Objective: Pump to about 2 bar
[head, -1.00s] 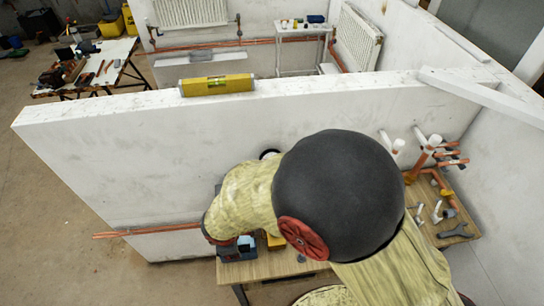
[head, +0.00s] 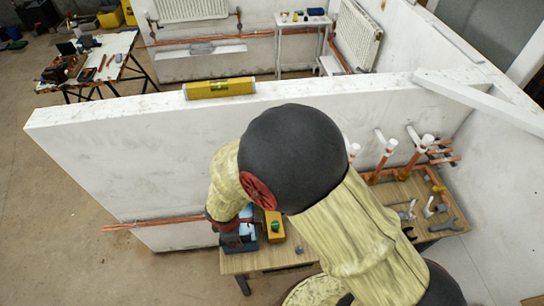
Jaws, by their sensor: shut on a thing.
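A blue open-topped box (head: 248,246), which looks like the test pump, stands on the wooden bench below the white wall. Light blue shows inside it. My gripper (head: 230,236) is low at the box's left side, below my bent arm. It is shut on what appears to be the pump handle, but the fingertips and the grip itself are mostly hidden. A yellow block (head: 275,235) with a green round knob (head: 275,226) stands just right of the box. No gauge reading can be made out.
Copper pipes with white tops (head: 385,160) rise at the right of the bench (head: 262,262). Grey fittings and a wrench (head: 447,226) lie there. A yellow spirit level (head: 220,88) lies on the wall top. Copper pipes (head: 150,226) stick out at the left.

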